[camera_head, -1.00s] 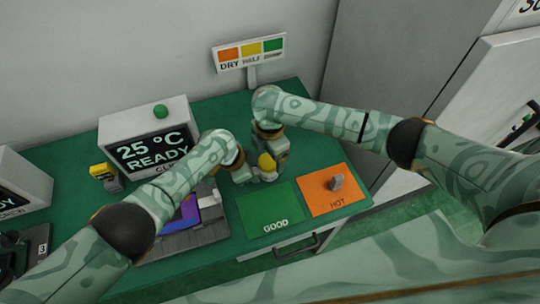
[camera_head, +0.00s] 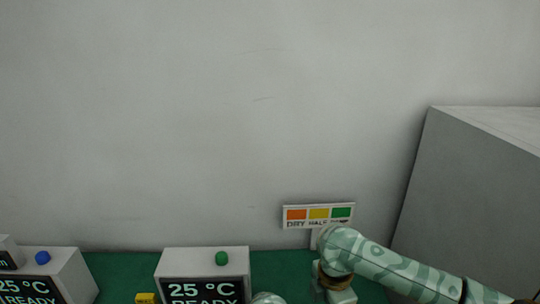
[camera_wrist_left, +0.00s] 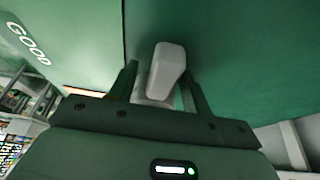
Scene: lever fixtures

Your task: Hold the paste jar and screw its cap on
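In the left wrist view my left gripper (camera_wrist_left: 160,90) has its two dark fingers on either side of a pale grey-white block-like object (camera_wrist_left: 168,65). I cannot tell whether the fingers press on it, nor whether it is the paste jar or its cap. In the head view the right arm (camera_head: 400,268) comes in from the right and its wrist drops past the bottom edge, so its fingertips are hidden. Only a small bit of the left arm (camera_head: 267,298) shows at the bottom edge. No clearly recognisable jar or cap is in the head view.
A white display box (camera_head: 205,265) reading 25 °C READY, with a green knob (camera_head: 222,258), stands at the back. Another box (camera_head: 70,276) with a blue knob is left. A DRY/HALF sign (camera_head: 318,214) stands before the wall. A GOOD pad (camera_wrist_left: 55,55) shows in the wrist view.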

